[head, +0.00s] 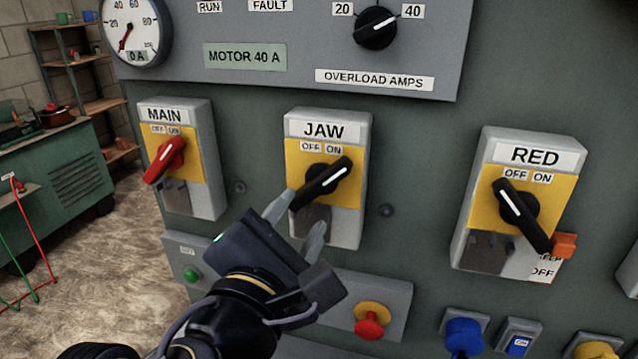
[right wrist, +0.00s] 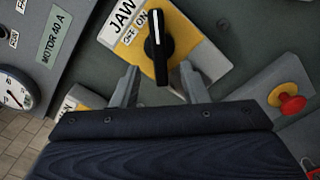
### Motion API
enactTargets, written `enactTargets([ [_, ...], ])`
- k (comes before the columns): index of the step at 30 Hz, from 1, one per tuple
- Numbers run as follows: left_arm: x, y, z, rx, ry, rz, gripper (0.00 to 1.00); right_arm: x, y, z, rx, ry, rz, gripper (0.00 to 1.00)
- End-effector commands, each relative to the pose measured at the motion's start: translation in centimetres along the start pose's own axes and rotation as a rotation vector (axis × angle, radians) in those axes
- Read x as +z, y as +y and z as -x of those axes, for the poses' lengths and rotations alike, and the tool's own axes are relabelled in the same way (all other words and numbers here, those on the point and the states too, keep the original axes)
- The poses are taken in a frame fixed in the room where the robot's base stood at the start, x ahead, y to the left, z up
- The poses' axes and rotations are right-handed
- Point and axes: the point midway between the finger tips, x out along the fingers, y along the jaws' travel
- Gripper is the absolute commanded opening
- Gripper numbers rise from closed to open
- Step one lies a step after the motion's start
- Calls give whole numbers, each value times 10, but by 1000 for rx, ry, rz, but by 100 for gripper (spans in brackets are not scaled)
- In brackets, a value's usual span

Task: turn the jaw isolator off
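The jaw isolator (head: 355,127) is a grey box with a yellow plate under a JAW label. Its black handle (head: 326,182) slants from lower left to upper right, its white-marked end on the ON side. My right gripper (head: 301,214) is open just below the handle, with its fingers apart and nothing between them low down. In the right wrist view the handle (right wrist: 157,46) stands upright ahead of the gap between the fingers (right wrist: 163,85). I cannot tell whether a finger touches it. My left gripper is not in view.
The MAIN isolator (head: 205,145) with a red handle is at left; the RED isolator (head: 490,150) with an orange tab is at right. Below are a red mushroom button (head: 370,323) and a green button (head: 191,274). The overload dial (head: 376,28) is above.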

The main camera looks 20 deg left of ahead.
Motion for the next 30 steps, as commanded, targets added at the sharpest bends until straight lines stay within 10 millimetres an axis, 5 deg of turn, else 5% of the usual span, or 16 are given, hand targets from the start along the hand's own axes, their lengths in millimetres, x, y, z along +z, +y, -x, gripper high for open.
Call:
enactTargets([
  [15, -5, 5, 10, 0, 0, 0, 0, 1, 2, -68, 4, -4, 3, 40],
  [26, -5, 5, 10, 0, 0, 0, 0, 0, 2, -76, 6, -2, 2, 40],
  [30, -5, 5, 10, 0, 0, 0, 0, 0, 2, -76, 5, -2, 2, 24],
])
